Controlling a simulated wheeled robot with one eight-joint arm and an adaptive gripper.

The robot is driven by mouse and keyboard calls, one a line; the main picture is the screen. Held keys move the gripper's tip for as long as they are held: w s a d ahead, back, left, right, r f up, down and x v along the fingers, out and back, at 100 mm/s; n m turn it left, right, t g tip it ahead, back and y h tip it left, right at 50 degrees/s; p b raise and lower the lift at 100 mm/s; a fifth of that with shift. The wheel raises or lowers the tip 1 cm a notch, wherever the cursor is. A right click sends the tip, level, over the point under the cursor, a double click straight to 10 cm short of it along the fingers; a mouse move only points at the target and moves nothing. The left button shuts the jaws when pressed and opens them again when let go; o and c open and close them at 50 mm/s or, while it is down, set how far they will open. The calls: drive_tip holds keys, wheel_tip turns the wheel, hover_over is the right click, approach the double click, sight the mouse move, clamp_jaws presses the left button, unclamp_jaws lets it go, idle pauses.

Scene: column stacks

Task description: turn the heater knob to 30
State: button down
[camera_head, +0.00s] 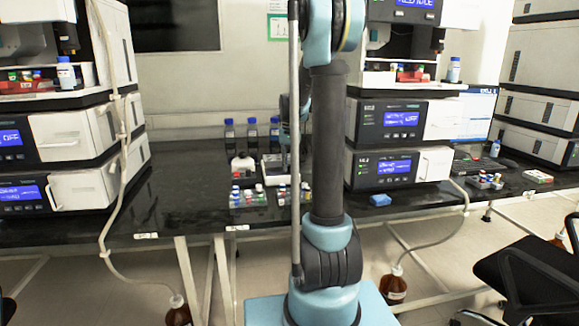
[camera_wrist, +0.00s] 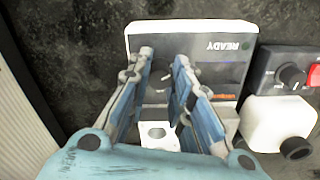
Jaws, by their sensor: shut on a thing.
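A white unit, apparently the heater (camera_wrist: 232,62), has a dark front panel with an upside-down READY display in the wrist view. Its dark round knob (camera_wrist: 160,82) shows between the fingers of my gripper (camera_wrist: 163,58). The blue fingers stand on both sides of the knob and are shut on it. The fingers partly hide the knob and panel, and I cannot read a setting. In the head view my arm hides much of this spot.
Beside the heater are a black panel with a dial (camera_wrist: 292,76) and red switch, and a white block with a black cap (camera_wrist: 296,147). In the head view, dark bottles (camera_head: 252,134) stand behind and vial racks (camera_head: 248,197) in front. Instrument stacks flank the bench.

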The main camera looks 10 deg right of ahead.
sight(289, 165)
drive_tip(key=shift+m, duration=0.4)
drive_tip(key=m, duration=0.5)
drive_tip(key=shift+a+m, duration=0.1)
drive_tip(key=shift+m, duration=0.2)
drive_tip(key=m, duration=0.5)
drive_tip(key=shift+w+m, duration=0.1)
drive_tip(key=shift+m, duration=0.2)
drive_tip(key=c, duration=1.4)
unclamp_jaws()
wheel_tip(289, 165, up, 12)
drive_tip(key=shift+f, duration=0.1)
drive_tip(key=shift+c, duration=0.2)
